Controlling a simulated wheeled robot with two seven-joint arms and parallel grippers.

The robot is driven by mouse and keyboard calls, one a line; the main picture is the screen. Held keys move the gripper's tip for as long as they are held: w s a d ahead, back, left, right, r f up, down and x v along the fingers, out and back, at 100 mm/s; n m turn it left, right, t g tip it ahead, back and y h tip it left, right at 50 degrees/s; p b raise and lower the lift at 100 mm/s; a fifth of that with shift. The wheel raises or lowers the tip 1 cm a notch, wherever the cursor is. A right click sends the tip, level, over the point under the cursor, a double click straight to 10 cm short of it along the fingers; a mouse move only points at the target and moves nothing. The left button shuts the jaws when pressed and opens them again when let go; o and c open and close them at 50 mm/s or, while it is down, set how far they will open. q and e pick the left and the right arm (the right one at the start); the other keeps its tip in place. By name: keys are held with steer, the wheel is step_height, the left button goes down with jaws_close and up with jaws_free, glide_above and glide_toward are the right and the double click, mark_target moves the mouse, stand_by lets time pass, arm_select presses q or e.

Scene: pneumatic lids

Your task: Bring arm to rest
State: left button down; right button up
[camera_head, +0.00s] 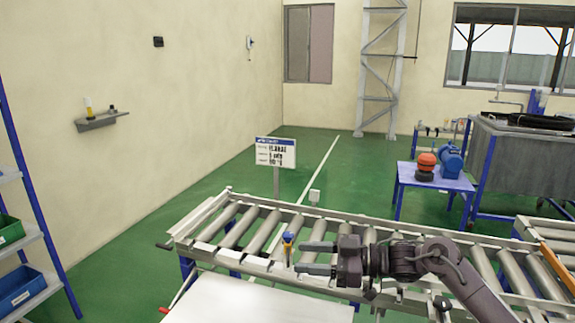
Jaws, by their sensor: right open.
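My right gripper (318,258) shows in the head view, its arm coming in from the lower right. Its two fingers point left and stand apart, with nothing between them. It is over the near side of the roller conveyor (228,195). A small blue and yellow piece (288,241) stands at the conveyor's near rail, just left of the fingertips; I cannot tell whether they touch. My left gripper is not in view.
A pale table top (255,300) lies in front of the conveyor and is bare. A sign (276,153) stands behind it. A blue table (432,178) with an orange and a blue item is at the back right. A blue shelf with bins (20,285) is at left.

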steer(key=s+a+f+m+t+h, duration=0.2)
steer(key=f+m+t+h, duration=0.1)
steer(key=f, duration=0.3)
steer(key=s+a+f+m+t+h, duration=0.2)
steer(key=s+f+t+h, duration=0.15)
steer(key=f, duration=0.25)
steer(key=s+d+f+m+g+h, duration=0.2)
steer(key=s+d+f+m+h, duration=0.1)
steer(key=s+d, duration=0.4)
steer(key=s+d+f+m+g+h, duration=0.2)
steer(key=s+d+f+m+h, duration=0.15)
steer(key=s+d, duration=0.45)
steer(key=s+d+f+m+g+h, duration=0.3)
steer(key=s+d+h, duration=0.1)
steer(key=s, duration=0.6)
step_height(320, 180, down, 32)
steer(key=b, duration=0.5)
arm_select(q)
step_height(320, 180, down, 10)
steer(key=b, duration=0.5)
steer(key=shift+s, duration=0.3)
arm_select(e)
steer(key=s+d+f+g, duration=0.1)
steer(key=s+f, duration=0.9)
steer(key=f, duration=0.3)
steer(key=s+d+f+g, duration=0.1)
steer(key=s+d+f, duration=0.1)
steer(key=s+f, duration=0.9)
steer(key=shift+f, duration=0.9)
